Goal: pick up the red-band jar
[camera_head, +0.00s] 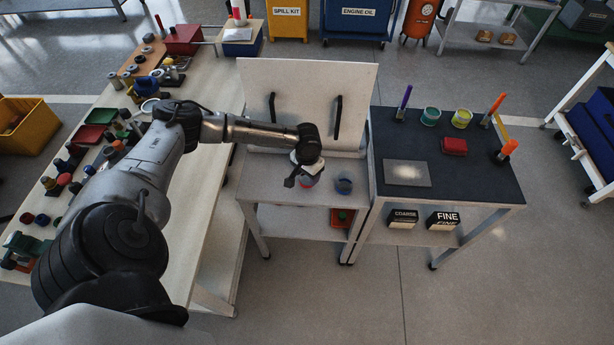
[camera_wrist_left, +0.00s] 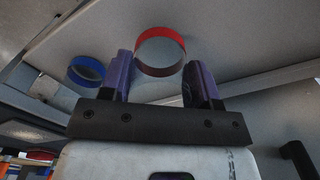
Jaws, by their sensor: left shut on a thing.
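The red-band jar (camera_head: 311,181) is at the top of the pale cabinet, mostly hidden under my left gripper (camera_head: 302,176) in the head view. In the left wrist view, the round red-band jar (camera_wrist_left: 160,48) sits between the two fingers of my left gripper (camera_wrist_left: 160,80), which is shut on it. Whether the jar still touches the surface is hard to tell. My right gripper is in neither view.
A blue-band jar (camera_head: 344,185) stands close to the right on the same cabinet; it also shows in the left wrist view (camera_wrist_left: 86,72). A raised panel (camera_head: 308,85) with two black handles stands behind. A dark-topped cart (camera_head: 460,185) adjoins at right.

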